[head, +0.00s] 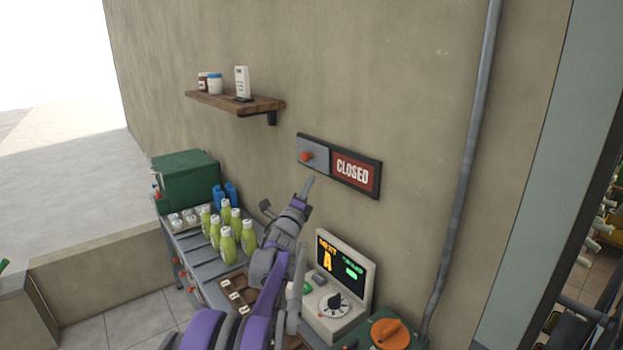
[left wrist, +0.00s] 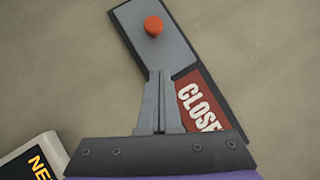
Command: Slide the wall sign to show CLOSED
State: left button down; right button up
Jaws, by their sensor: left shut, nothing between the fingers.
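The wall sign (head: 340,166) is a dark frame on the wall. Its grey sliding cover (head: 314,153) with a red-orange knob (head: 306,156) sits at the left end, and the red CLOSED panel (head: 352,173) shows at the right. In the left wrist view the knob (left wrist: 154,25) is beyond my fingertips, apart from them, and my gripper hides part of the CLOSED lettering (left wrist: 198,108). My left gripper (head: 308,183) is shut and empty, just below the sign in the head view; its fingers (left wrist: 158,75) point toward the cover. My right gripper is not in view.
A wooden shelf (head: 225,101) with jars is up left. Below are a counter with green bottles (head: 227,245), a green box (head: 187,174) and a screen device (head: 340,285) with a dial. A grey pipe (head: 468,150) runs down the wall at right. The wall around the sign is clear.

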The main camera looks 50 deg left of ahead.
pick_arm(q)
jog(key=a+b+v, duration=0.1)
jog(key=v, duration=0.5)
jog(key=shift+s+f, duration=0.3)
jog(key=shift+s, duration=0.05)
jog(key=shift+d, duration=0.15)
jog(key=s+d+f+n+g+h, duration=0.25)
jog(key=d+f+n, duration=0.35)
jog(key=d, duration=0.6)
jog(key=s+d+f+n+g+h, duration=0.15)
jog(key=d+f+n+g, duration=0.3)
jog(key=d, duration=0.75)
jog(key=s+d+f+n+g+h, duration=0.5)
jog(key=s+d+f, duration=1.1)
jog(key=s+d, duration=0.4)
jog(key=shift+s+f+n+g+h, duration=0.4)
jog(key=shift+n+g, duration=0.15)
jog(key=shift+g, duration=0.45)
